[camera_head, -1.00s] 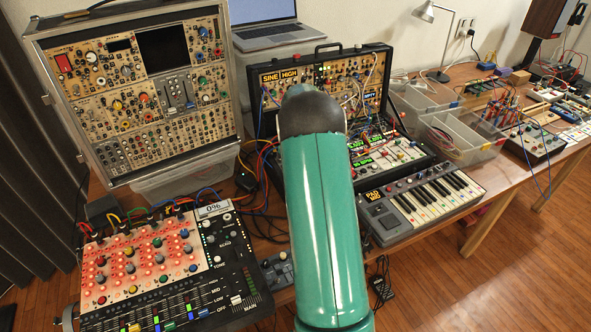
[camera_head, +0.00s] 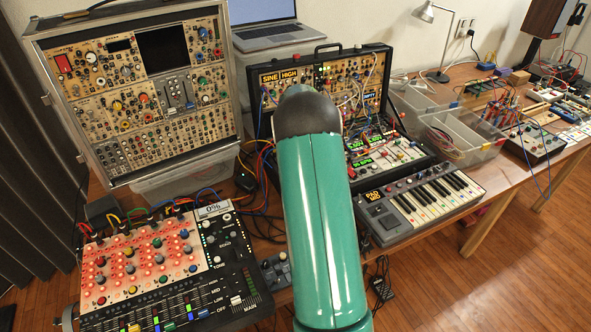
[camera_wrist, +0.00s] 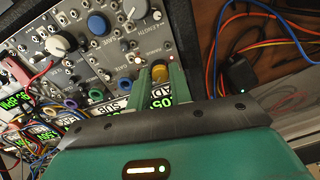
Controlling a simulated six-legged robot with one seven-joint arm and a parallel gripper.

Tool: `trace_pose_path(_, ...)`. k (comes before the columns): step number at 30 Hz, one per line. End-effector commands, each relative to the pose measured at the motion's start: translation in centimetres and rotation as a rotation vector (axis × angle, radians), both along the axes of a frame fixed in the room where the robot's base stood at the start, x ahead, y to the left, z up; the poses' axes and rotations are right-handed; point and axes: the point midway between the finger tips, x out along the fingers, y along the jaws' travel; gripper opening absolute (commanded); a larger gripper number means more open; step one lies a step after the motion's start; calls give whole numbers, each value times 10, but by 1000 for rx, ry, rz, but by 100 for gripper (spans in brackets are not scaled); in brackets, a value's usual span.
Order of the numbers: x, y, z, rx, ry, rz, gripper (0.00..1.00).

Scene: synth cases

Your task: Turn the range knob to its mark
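In the wrist view a blue knob (camera_wrist: 98,23), a white-capped knob (camera_wrist: 135,8), jacks and patch cables crowd the panel left of the fingers. Red and blue cables (camera_wrist: 262,20) lie to the right. In the head view a keyboard (camera_head: 440,196) stands right of my arm, a mixer (camera_head: 250,280) left.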

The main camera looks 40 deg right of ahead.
Motion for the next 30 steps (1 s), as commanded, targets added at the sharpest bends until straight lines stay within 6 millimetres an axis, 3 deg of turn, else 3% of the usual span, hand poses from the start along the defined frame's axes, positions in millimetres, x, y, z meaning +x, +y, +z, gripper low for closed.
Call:
trace_pose_path(1,-1,0,-2,2,4,-1,31)
trace_pose_path(3,-1,0,-2,1,3,-1,41)
trace_pose_path(17,1,1,8,2,-1,2,41)
trace_pose_path(23,0,-1,42,-1,-3,0,41)
trace_pose_path(30,-2,-4,96,-1,0,0,41)
